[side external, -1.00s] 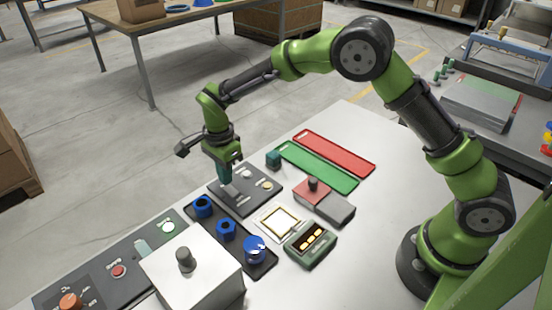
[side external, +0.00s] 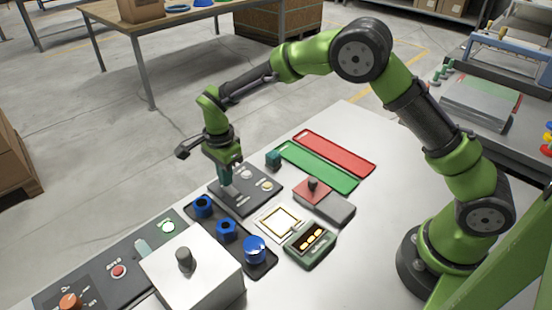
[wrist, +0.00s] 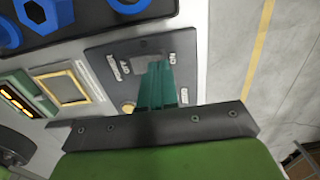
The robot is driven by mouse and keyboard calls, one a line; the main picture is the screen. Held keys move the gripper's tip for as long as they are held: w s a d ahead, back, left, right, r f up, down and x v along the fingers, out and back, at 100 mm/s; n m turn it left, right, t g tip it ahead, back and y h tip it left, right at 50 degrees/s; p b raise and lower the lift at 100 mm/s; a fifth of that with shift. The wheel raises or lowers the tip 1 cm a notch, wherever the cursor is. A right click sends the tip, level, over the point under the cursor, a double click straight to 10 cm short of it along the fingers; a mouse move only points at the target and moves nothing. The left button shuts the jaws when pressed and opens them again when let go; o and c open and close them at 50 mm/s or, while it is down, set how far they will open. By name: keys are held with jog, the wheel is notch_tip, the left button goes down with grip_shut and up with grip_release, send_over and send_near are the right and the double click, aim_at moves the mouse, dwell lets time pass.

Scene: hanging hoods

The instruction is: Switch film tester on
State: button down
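A dark grey panel (side external: 262,195) lies flat on the white table below my gripper. It carries a grey switch-like part, small printed labels, a pale round part (side external: 246,174) and a cream-yellow round part (side external: 267,186). The panel also shows in the wrist view (wrist: 104,60), with the grey switch part (wrist: 148,46) near its upper edge. My gripper (side external: 227,184) points down at this panel. Its teal fingers (wrist: 155,72) are together, with their tips at or just over the switch part. I cannot tell whether they touch it. No "film tester" label is legible.
A black tray with blue ring parts (side external: 227,228) is close in front of the panel. A gold-framed square (side external: 281,221), a green display unit (side external: 310,243) and a red-and-grey block (side external: 313,193) stand to the right. A white box (side external: 205,275) stands in front.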

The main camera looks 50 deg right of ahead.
jog(key=shift+f, duration=0.6)
jog(key=shift+r, duration=3.55)
jog(key=shift+f+n, duration=0.15)
jog(key=shift+n, duration=0.55)
jog(key=s+n, duration=0.2)
jog(key=n, duration=0.1)
jog(key=shift+s+d+f, duration=0.1)
jog(key=shift+s+d, duration=0.05)
jog(key=shift+d, duration=0.2)
jog(key=s+d+r+n+t+y, duration=0.1)
jog(key=s+d+r+n+t, duration=0.2)
jog(key=s+d+r, duration=0.3)
jog(key=s+d+r+n+t+y, duration=0.1)
jog(key=s+d+r+n+t, duration=0.3)
jog(key=s+r, duration=0.6)
jog(key=s+d+n, duration=0.1)
jog(key=s+n, duration=0.1)
jog(key=s, duration=0.4)
jog(key=shift+s+d+n, duration=0.25)
jog(key=shift+d+n, duration=0.05)
jog(key=shift+d, duration=0.1)
